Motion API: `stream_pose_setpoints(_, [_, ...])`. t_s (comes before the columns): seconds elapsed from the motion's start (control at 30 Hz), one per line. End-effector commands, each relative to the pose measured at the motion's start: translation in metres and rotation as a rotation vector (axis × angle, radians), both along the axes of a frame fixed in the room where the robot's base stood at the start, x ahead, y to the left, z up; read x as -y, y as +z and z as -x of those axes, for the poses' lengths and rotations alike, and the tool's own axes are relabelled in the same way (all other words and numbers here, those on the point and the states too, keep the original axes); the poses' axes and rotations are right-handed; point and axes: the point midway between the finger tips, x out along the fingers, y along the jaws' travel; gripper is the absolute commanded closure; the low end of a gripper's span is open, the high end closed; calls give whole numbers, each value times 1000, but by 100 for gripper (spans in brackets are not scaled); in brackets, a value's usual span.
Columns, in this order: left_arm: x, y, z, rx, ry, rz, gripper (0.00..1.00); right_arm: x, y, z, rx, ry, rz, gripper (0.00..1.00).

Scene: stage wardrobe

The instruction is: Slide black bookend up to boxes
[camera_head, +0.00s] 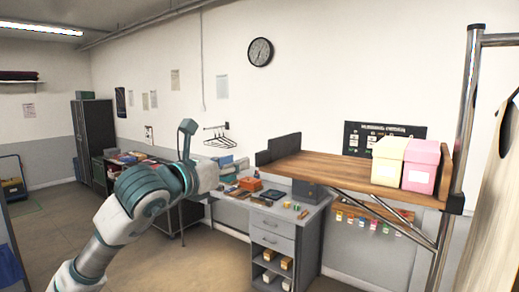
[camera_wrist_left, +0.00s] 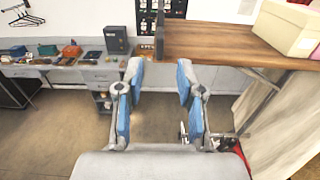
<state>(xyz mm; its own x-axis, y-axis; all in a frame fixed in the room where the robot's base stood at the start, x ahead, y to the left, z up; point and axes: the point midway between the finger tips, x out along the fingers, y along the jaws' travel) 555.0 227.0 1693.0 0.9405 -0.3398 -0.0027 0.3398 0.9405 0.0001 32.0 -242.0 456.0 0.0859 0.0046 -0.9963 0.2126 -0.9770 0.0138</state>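The black bookend (camera_head: 280,148) stands at the left end of the wooden shelf (camera_head: 325,169). In the left wrist view the bookend (camera_wrist_left: 159,36) shows as a narrow dark upright at the shelf's left edge. A cream box (camera_head: 387,163) and a pink box (camera_head: 421,168) stand side by side at the shelf's right end; bare wood separates them from the bookend. My left gripper (camera_head: 188,136) is left of the shelf in the head view. In the wrist view its blue-padded fingers (camera_wrist_left: 160,83) are apart and empty, below and in front of the bookend. My right gripper is out of view.
A grey desk (camera_head: 290,219) with small items stands below and left of the shelf. Small coloured tags (camera_head: 361,222) hang under the shelf. A chrome post (camera_head: 465,110) rises at its right end. A dark sign (camera_head: 355,137) is on the wall behind.

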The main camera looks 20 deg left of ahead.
Motion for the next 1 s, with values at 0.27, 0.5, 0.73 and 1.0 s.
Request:
stream_pose_setpoints(0.27, [21, 4, -60, -2, -2, 2, 62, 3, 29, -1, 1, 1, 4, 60])
stream_pose_setpoints(0.5, [32, 2, -90, 0, -1, 1, 62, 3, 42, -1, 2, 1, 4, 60])
stream_pose_setpoints(0.73, [34, 0, -96, 2, -2, 2, 62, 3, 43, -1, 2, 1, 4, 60])
stream_pose_setpoints(1.0, [34, 0, -96, 2, -2, 2, 92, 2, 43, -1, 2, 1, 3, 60])
